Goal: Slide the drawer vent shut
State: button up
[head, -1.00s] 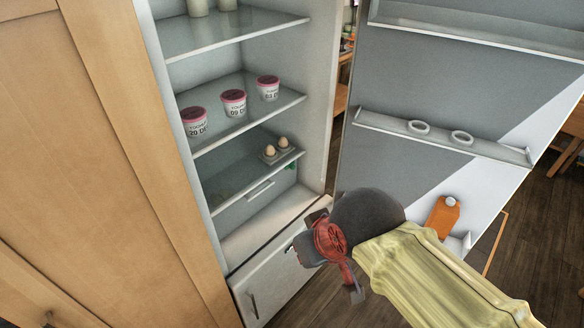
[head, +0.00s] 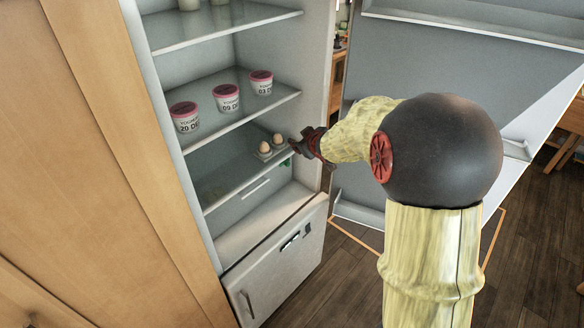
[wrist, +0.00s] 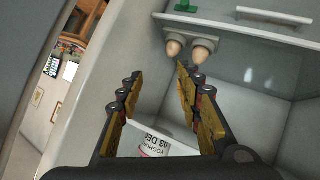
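A pale narrow bar (head: 256,187) sits on the grey front of the drawer (head: 243,203) under the lowest glass shelf. It also shows at the top of the wrist view (wrist: 277,17). A dark slot with a light piece in it (head: 290,241) is on the lower white front panel. I cannot tell which of these is the vent, or its setting. My gripper (head: 294,143) is at the right front of the open fridge, near the egg shelf and above the drawer. In the wrist view its fingers (wrist: 158,76) are apart with nothing held.
Two eggs (head: 270,144) in a holder stand on the lowest glass shelf (head: 226,180), close to my gripper. Yoghurt cups (head: 226,98) stand on the shelf above. The open fridge door (head: 352,211) is at right, partly behind my arm. A wooden cabinet (head: 90,150) is at left.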

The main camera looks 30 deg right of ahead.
jog(key=w+d+f+n+t+y, duration=0.1)
jog(key=w+d+f+n+y, duration=0.25)
jog(key=f, duration=0.85)
jog(key=y+b, duration=0.1)
jog(key=y, duration=0.1)
send_near(289, 165)
jog(key=shift+t, duration=0.4)
jog(key=b+x, duration=0.2)
jog(key=x, duration=0.6)
jog(key=shift+s+a+f+b, duration=0.15)
jog(key=shift+s+b, duration=0.05)
jog(key=shift+b, duration=0.15)
jog(key=shift+c, duration=0.5)
jog(key=c, duration=0.8)
grip_shut()
